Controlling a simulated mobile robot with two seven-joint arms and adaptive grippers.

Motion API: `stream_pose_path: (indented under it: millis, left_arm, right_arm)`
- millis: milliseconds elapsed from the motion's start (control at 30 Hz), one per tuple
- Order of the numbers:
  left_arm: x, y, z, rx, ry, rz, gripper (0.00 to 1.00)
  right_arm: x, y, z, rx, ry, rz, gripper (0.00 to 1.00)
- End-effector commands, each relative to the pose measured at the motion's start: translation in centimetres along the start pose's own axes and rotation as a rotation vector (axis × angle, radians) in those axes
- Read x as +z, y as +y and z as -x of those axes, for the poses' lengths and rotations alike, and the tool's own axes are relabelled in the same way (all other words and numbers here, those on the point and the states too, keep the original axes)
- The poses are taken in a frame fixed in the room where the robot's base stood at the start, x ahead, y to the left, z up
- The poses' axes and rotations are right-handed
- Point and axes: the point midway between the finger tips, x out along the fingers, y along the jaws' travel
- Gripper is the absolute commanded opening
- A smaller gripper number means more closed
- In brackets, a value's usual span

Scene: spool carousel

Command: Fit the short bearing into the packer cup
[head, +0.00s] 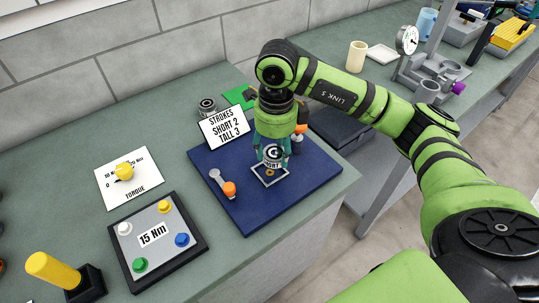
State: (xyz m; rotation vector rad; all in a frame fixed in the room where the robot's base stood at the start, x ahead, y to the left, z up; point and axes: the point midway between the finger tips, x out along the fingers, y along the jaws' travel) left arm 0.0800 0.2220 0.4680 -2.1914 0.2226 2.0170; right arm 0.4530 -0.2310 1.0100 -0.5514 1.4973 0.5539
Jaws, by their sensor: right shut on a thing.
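My right gripper (272,153) points down over the blue board (315,172) and is shut on the short bearing (271,160), a small ringed part with a label that seems to read "SHORT". The bearing is over a white square outline (257,178) on the board, with a small orange-brown spot showing inside it. I cannot tell whether the bearing touches anything below, and I cannot make out the packer cup for certain. My left gripper is not in view.
A sign (223,128) reads "STROKES SHORT 2 TALL 3". An orange-ended lever (228,188) lies on the board's left. A grey ringed part (207,105) stands behind the sign. A button panel (158,240) and a torque dial card (129,178) are at the left.

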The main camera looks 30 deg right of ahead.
Motion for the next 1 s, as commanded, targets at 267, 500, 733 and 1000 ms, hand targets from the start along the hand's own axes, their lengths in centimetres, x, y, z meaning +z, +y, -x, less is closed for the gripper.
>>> stream_pose_path:
  millis: [267, 500, 733, 1000]
  left_arm:
    - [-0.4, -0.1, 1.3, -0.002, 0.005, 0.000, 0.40]
    - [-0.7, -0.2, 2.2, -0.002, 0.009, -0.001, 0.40]
    - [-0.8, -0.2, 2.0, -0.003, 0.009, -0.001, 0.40]
    - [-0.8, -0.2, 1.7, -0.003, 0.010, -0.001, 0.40]
  right_arm:
    - [1.1, 0.3, -2.1, 0.002, 0.005, -0.002, 0.06]
    - [1.1, 0.2, -4.7, -0.001, 0.000, 0.000, 0.06]
    - [1.2, 0.2, -4.8, -0.002, -0.001, 0.001, 0.06]
    - [1.1, 0.2, -5.1, -0.001, 0.001, 0.001, 0.76]
